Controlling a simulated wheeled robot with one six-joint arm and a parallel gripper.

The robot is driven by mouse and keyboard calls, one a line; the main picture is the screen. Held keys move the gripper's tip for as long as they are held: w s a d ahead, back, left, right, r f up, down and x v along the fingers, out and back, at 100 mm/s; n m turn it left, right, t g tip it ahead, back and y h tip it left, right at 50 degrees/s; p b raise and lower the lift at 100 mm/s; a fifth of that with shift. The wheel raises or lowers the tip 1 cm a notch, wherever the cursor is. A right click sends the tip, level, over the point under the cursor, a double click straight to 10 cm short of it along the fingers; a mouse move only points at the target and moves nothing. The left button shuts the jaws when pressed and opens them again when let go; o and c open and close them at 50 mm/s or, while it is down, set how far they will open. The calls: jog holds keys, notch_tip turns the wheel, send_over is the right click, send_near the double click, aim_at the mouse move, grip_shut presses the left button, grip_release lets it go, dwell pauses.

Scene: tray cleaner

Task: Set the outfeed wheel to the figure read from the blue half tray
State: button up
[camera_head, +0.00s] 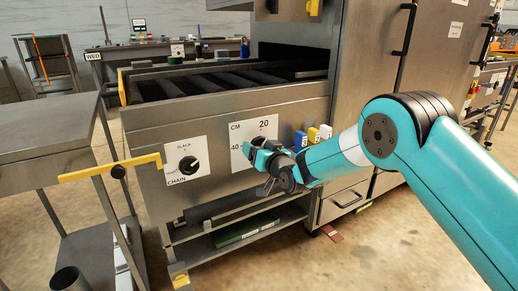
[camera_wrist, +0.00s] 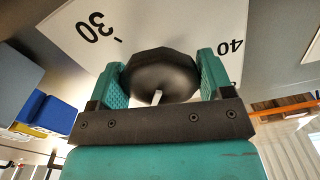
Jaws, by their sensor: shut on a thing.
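The outfeed wheel (camera_wrist: 163,72) is a black round knob with a white pointer mark, on a white CM plate (camera_head: 238,133). The plate shows 20 at the top and 40 at the left in the head view; the wrist view shows 30 and 40 upside down. My gripper (camera_wrist: 162,80) is shut on the knob, one finger on each side. The pointer mark runs toward my gripper's palm; the figure there is hidden. My gripper (camera_head: 268,158) covers part of the plate. I cannot make out a blue half tray for certain.
Blue, yellow and white holders (camera_head: 313,136) stand right of the plate; the blue one (camera_wrist: 58,114) shows in the wrist view. A CHAIN knob (camera_head: 189,165) marked SLACK is to the left. A yellow lever (camera_head: 110,168) juts out beside a steel table (camera_head: 45,125).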

jog(key=m+p, duration=0.1)
jog(key=m, duration=0.4)
jog(key=shift+a+r, duration=0.1)
jog(key=m+p, duration=0.1)
jog(key=m, duration=0.5)
jog(key=shift+s, duration=0.1)
jog(key=m+p, duration=0.2)
jog(key=m, duration=0.4)
jog(key=shift+r, duration=0.15)
jog(key=m+p, duration=0.1)
jog(key=m, duration=0.4)
jog(key=o, duration=0.9)
